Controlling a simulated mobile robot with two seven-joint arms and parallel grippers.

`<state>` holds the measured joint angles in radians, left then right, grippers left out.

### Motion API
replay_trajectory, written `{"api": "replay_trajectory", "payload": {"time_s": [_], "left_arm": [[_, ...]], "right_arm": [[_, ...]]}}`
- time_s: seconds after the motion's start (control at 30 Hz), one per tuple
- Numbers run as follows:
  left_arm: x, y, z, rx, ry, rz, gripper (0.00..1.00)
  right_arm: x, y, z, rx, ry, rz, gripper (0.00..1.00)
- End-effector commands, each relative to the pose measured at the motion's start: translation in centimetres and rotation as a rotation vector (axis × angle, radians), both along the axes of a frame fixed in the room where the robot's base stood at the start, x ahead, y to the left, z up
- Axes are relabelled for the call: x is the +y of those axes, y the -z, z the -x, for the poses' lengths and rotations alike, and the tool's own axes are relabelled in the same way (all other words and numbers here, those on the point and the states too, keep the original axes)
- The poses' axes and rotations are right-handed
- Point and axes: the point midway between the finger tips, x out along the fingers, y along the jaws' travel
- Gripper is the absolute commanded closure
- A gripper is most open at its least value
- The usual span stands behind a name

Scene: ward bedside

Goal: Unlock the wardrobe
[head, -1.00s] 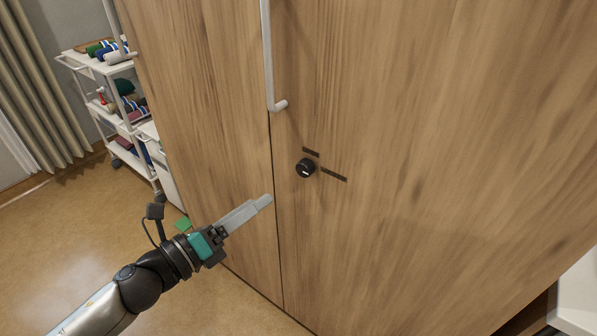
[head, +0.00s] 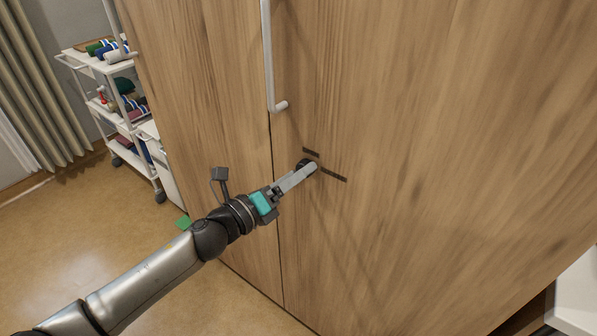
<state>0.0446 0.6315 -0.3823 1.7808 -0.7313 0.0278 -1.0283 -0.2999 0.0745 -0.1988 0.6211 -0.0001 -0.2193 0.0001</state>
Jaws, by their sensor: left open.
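The wooden wardrobe (head: 430,150) fills the middle and right of the head view. Its round black lock knob (head: 303,163) sits on the right door, below the long pale handle (head: 268,60). Two short dark marks (head: 333,174) are on the door beside the knob, one above and one to the right. My left gripper (head: 312,168) is open, with its fingertips at the knob and covering most of it. Whether the fingers touch the knob or stand around it cannot be told. My right gripper is not in view.
A white trolley (head: 88,54) with rolled cloths and other items stands left of the wardrobe, by a curtain (head: 38,90). A white surface (head: 577,295) shows at the lower right.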

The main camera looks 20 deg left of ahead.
Motion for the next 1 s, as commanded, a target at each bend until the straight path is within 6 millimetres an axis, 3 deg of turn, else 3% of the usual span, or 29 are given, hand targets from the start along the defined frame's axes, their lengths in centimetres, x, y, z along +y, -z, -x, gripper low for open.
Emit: {"api": "replay_trajectory", "payload": {"time_s": [0.47, 1.0], "left_arm": [[-0.5, 0.0, -0.92, 0.001, 0.001, 0.0, 0.24], [-0.49, -0.01, -0.91, 0.0, 0.001, -0.001, 0.82]], "right_arm": [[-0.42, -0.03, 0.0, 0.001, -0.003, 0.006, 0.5], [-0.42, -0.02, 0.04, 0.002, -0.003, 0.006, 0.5]]}}
